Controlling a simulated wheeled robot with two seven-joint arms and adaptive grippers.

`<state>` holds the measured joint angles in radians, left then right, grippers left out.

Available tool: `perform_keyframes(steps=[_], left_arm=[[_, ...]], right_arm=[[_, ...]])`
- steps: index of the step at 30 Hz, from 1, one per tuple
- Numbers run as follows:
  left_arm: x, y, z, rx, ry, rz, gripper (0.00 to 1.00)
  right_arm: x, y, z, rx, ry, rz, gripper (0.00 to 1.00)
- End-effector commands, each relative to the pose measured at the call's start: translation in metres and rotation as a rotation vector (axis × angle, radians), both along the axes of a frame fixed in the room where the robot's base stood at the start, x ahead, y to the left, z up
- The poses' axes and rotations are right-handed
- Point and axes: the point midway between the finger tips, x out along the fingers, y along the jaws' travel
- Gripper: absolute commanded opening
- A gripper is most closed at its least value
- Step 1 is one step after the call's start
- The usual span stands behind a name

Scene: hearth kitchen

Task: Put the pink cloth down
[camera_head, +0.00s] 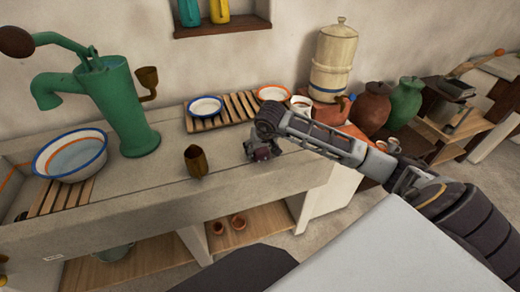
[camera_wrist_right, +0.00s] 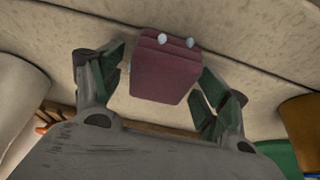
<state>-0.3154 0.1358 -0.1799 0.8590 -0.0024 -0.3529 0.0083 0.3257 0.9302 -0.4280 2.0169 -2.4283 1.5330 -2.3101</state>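The pink cloth is a folded, block-like bundle of dull dark pink with two small pale spots. It shows in the right wrist view (camera_wrist_right: 165,72) between the two fingers of my right gripper (camera_wrist_right: 165,85). My left gripper is not in view.
A brown cup (camera_head: 196,161) stands left of the gripper. Behind are a wooden rack (camera_head: 237,105), a white blue-rimmed bowl (camera_head: 206,106) and an orange-rimmed bowl (camera_head: 272,92). A green pump (camera_head: 120,110) and a large basin (camera_head: 70,155) stand left. The counter front is clear.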

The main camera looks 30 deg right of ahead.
Motion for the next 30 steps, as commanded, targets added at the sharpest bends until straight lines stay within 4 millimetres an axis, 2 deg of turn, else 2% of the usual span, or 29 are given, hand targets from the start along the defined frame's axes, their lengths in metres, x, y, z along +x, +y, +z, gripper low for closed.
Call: perform_keyframes(steps=[15,20,30], left_arm=[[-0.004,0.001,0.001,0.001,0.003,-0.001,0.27],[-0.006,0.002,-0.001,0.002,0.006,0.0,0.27],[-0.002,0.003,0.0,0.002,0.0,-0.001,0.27]], right_arm=[[0.0,0.0,0.004,0.001,-0.001,-0.001,0.76],[-0.005,0.001,0.018,-0.001,-0.002,0.0,0.76],[-0.023,0.005,0.061,-0.002,-0.003,0.001,0.76]])
